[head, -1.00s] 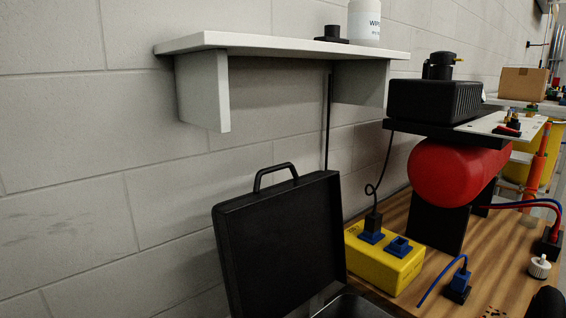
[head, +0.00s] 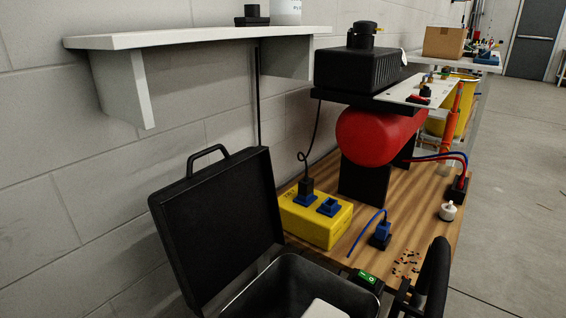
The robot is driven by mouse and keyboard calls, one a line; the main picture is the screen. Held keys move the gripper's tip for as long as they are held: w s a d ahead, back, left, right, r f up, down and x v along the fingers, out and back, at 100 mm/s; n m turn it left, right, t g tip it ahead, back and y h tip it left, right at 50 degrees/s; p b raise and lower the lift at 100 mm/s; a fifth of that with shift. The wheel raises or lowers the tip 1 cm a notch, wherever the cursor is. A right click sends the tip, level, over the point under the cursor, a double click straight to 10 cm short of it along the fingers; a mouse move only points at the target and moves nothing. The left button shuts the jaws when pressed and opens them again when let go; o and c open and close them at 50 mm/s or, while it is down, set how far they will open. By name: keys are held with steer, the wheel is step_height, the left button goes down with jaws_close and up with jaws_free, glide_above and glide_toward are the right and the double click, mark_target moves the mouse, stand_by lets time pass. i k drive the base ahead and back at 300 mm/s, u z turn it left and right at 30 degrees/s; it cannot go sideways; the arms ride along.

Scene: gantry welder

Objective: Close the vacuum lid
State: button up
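The vacuum lid (head: 222,222) is a black, case-like panel with a handle (head: 207,158) on its top edge. It stands open, tilted up on the wall side of the vacuum box. The vacuum box (head: 262,296) is a dark open bin at the bottom of the head view, with a grey inside and a whitish thing (head: 325,309) in it. A green switch (head: 367,277) sits by its right rim. The lower part of the box is cut off by the frame. My gripper does not show.
A white shelf (head: 190,38) juts from the wall above the lid. Right of the lid, a wooden bench top (head: 410,215) carries a yellow socket box (head: 316,219) and a red tank (head: 375,138). A black curved handle (head: 433,275) stands at the lower right. Floor is clear at right.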

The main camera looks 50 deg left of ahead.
mark_target(213, 223)
steer(key=z, duration=1.25)
steer(key=k, duration=1.45)
steer(key=u, duration=2.15)
